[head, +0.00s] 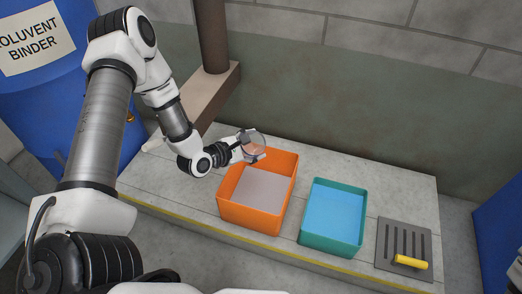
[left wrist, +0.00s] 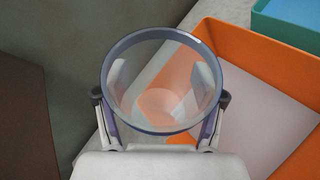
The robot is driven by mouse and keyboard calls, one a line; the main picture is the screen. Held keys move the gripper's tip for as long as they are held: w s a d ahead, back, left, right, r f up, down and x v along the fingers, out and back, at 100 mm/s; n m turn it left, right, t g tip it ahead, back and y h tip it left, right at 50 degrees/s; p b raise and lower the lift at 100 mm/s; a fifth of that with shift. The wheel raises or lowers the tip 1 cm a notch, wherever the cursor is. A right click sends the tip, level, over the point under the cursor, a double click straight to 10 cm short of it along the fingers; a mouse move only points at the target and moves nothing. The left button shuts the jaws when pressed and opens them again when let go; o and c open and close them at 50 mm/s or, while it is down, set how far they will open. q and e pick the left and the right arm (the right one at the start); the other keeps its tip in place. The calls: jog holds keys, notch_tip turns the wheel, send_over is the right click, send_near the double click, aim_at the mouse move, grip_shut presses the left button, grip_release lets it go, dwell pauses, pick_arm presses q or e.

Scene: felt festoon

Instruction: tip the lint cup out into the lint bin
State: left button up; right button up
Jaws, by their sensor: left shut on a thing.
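A clear, see-through cup with a grey-blue rim (left wrist: 112,62) is held in my left gripper (head: 243,149). In the head view the cup (head: 256,146) is over the far left corner of an orange open bin (head: 262,216). My left gripper is shut on the cup, with a finger on each side in the left wrist view. The cup's round mouth faces the wrist camera. An orange-pink tint shows through it; I cannot tell whether that is lint or the bin behind. No label shows which bin is the lint bin. My right gripper is not in view.
A teal open bin (head: 308,236) with a blue inside stands right of the orange one. A grey slotted plate (head: 390,240) with a yellow handle (head: 410,262) lies further right. A brown post (head: 211,38) stands behind, and a blue drum (head: 60,110) is at left.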

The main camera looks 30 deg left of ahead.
pick_arm(q)
jog(key=shift+r+n+p, duration=0.3)
jog(key=shift+r+n, duration=0.1)
jog(key=shift+d+r+n+h, duration=0.1)
jog(key=shift+r+n+h, duration=0.1)
jog(key=shift+n+h, duration=0.15)
jog(key=shift+d+n, duration=0.1)
jog(key=shift+n, duration=0.15)
jog(key=shift+f+b, duration=0.35)
jog(key=shift+b, duration=0.55)
jog(key=shift+r+h, duration=0.1)
jog(key=shift+h, duration=0.15)
jog(key=shift+s+d+n+g+h, duration=0.2)
jog(key=shift+d+n+g+h, duration=0.1)
jog(key=shift+n, duration=0.4)
jog(key=shift+d+b, duration=0.1)
jog(key=shift+b, duration=0.25)
jog(key=shift+d+f+g+h+b, duration=0.15)
jog(key=shift+f+g+h+b, duration=0.1)
jog(key=shift+f+h+b, duration=0.3)
jog(key=shift+d+f+g+h+b, duration=0.15)
jog(key=shift+f+g+h+b, duration=0.1)
jog(key=shift+f+h+b, duration=0.3)
